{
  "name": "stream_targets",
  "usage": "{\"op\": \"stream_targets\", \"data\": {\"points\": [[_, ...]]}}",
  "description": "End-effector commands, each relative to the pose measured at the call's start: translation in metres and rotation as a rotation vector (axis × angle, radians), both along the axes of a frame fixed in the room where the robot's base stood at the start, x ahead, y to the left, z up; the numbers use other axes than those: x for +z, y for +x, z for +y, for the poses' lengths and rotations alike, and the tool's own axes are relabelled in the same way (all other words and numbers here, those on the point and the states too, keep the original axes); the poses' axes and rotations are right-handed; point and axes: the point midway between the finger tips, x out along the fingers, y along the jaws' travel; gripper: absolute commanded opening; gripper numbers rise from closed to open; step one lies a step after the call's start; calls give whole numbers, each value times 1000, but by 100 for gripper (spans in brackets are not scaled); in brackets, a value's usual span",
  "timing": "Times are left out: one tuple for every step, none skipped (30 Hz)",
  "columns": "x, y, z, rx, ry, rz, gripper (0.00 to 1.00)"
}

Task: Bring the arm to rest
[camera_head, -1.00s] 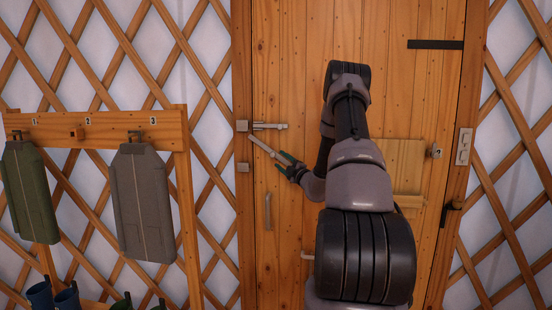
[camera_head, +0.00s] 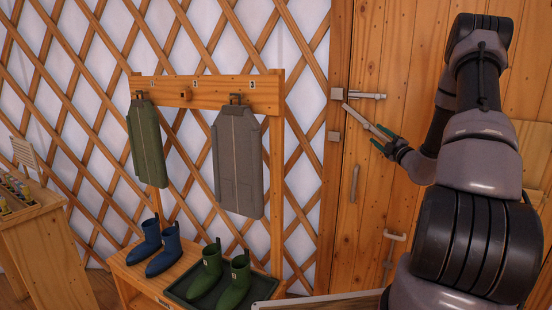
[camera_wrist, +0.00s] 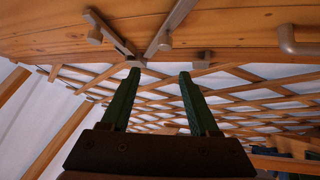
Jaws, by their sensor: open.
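My gripper (camera_head: 386,143) is in front of the left part of the wooden door (camera_head: 400,50), with my arm reaching in from the right. In the wrist view its two green fingers (camera_wrist: 158,74) stand apart with nothing between them. A slanting metal bar (camera_head: 368,122) on the door runs down from the left frame towards the fingertips; I cannot tell whether they touch. A level metal bolt (camera_head: 367,96) lies above it. In the wrist view two metal bars (camera_wrist: 172,24) with round knobs lie just beyond the fingertips.
A wooden rack (camera_head: 200,94) holds a green garment (camera_head: 146,145) and a grey one (camera_head: 237,160). Below are blue boots (camera_head: 160,248) and green boots (camera_head: 220,278) on a dark tray. A wooden stand (camera_head: 45,240) is at far left. A vertical handle (camera_head: 354,184) is on the door.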

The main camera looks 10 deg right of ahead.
Motion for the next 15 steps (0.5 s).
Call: {"op": "stream_targets", "data": {"points": [[16,0,19,46,-67,-14,61],[26,-2,34,81,-117,-23,61],[39,-5,55,132,-198,-37,61],[50,-9,74,176,-269,-52,61],[61,-15,93,224,-347,-70,61],[75,-24,120,288,-459,-100,61],[84,-33,139,338,-544,-125,61],[92,-43,158,385,-629,-152,61],[101,-57,180,445,-743,-193,61],[107,-68,197,490,-826,-226,61],[112,-80,212,533,-912,-262,61],[118,-97,230,587,-1025,-312,61],[121,-110,242,628,-1109,-353,61],[125,-123,253,666,-1193,-395,61],[128,-141,267,717,-1303,-456,61]]}}
